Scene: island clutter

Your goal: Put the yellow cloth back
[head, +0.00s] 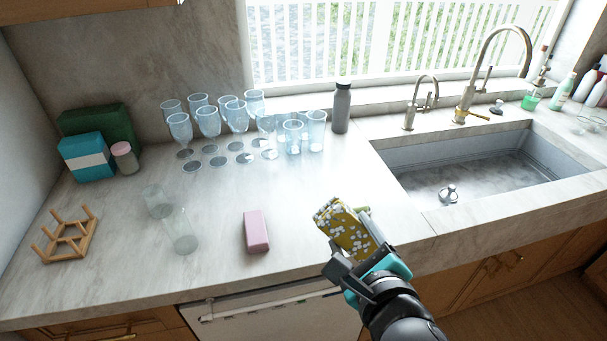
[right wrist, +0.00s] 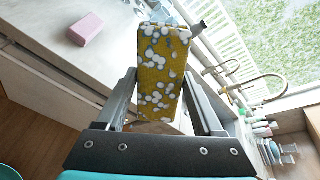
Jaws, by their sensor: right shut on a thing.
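The yellow cloth (head: 347,229) has a white and grey blossom pattern and looks like a folded, block-like bundle. My right gripper (head: 353,254) is shut on it and holds it near the counter's front edge, left of the sink. In the right wrist view the cloth (right wrist: 160,70) stands between the two fingers of my right gripper (right wrist: 158,100). I cannot tell whether the cloth touches the counter. My left gripper is not in view.
A pink block (head: 256,231) lies on the counter (head: 310,190) left of the cloth. Two clear glasses (head: 181,236), a wooden rack (head: 68,238), several wine glasses (head: 207,120) and a grey bottle (head: 341,108) stand around. The sink (head: 470,180) is at right.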

